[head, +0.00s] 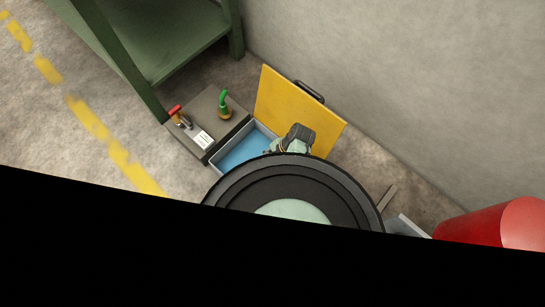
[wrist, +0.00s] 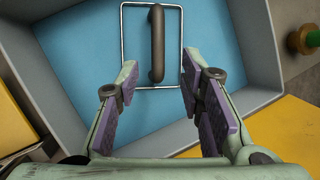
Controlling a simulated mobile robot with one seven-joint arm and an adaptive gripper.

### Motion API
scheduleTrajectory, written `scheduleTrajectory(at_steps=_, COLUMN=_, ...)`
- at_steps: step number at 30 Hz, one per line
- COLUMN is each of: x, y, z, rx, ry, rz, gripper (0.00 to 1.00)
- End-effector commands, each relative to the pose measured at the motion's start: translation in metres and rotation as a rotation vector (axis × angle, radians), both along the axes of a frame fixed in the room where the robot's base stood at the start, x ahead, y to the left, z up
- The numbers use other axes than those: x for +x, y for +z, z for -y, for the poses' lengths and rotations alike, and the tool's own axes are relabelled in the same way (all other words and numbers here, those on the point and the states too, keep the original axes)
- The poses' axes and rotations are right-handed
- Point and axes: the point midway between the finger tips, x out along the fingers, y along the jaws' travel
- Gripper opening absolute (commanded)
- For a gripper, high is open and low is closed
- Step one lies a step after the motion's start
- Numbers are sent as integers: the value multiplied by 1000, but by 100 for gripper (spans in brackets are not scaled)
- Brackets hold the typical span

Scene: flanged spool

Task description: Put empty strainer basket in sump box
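The sump box (head: 224,164) is a grey box with a blue inside, standing open on the floor in the head view. Its grey wall (wrist: 262,45) and blue floor (wrist: 60,60) fill much of the wrist view. A thin wire rectangle (wrist: 182,20) with a dark brown bar handle (wrist: 157,42) shows over the blue; it looks like the strainer basket, seen from above. I cannot tell its depth or whether it rests on the floor. My gripper (wrist: 158,82) is open, its fingertips on either side of the handle's near end, with visible gaps. In the head view my arm hides part of the box.
A yellow lid (head: 285,105) with a black handle stands open behind the box. A green bench (head: 185,45), grey wall and red cylinder (head: 490,225) border the area.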

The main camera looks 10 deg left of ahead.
Motion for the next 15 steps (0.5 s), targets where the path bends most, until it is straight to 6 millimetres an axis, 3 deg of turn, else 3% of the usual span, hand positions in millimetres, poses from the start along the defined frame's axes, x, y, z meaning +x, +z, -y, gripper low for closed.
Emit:
scheduleTrajectory(at_steps=6, x=1, y=22, z=11, rx=0, ry=-1, rz=0, gripper=35)
scheduleTrajectory(at_steps=15, x=2, y=26, z=12, rx=0, ry=0, rz=2, gripper=35)
